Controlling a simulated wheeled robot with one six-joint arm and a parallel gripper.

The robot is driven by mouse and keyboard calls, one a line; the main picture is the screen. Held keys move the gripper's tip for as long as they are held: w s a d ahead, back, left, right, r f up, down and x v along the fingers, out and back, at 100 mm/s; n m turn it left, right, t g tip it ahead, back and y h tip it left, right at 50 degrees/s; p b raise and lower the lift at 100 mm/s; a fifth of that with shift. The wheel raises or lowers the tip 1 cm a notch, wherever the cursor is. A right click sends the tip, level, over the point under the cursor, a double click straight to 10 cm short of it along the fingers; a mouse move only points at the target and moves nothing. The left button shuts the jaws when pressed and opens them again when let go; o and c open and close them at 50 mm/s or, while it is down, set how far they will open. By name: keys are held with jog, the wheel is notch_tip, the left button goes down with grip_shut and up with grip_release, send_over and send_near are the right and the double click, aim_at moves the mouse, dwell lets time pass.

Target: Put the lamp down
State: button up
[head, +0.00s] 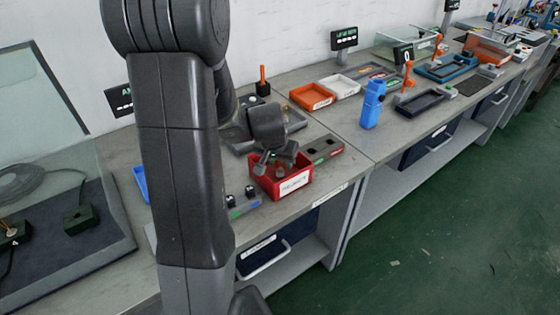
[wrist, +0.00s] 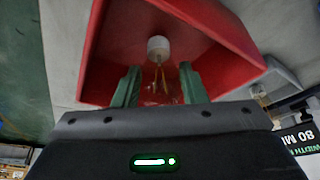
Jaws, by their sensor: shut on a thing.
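The lamp, a clear bulb with a white cap (wrist: 158,47), sits between the two green fingers of my gripper (wrist: 160,88) in the wrist view. The gripper is shut on its glass part, and the cap points away from the gripper toward the inside of a red bin (wrist: 222,35). In the head view my gripper (head: 276,158) is at the opening of the red bin (head: 290,188), which has a white label on its front. The lamp is too small and covered to make out clearly there. I cannot tell whether the cap touches the bin floor.
A grey strip with a red mark (head: 325,148) lies right of the red bin. Small black parts (head: 250,192) stand at its front left. Orange (head: 311,96) and white (head: 340,86) trays and a blue holder (head: 373,104) stand further right. Bare bench (head: 345,130) lies between.

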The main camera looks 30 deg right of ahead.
jog(key=shift+f, duration=0.1)
jog(key=shift+f+b, duration=0.15)
jog(key=shift+b, duration=0.15)
jog(key=o, duration=0.9)
jog(key=shift+o, duration=0.2)
jog(key=shift+r+p, duration=0.35)
jog(key=shift+r, duration=0.25)
jog(key=v, duration=1.1)
jog(key=shift+r+p, duration=0.15)
jog(key=shift+p, duration=0.2)
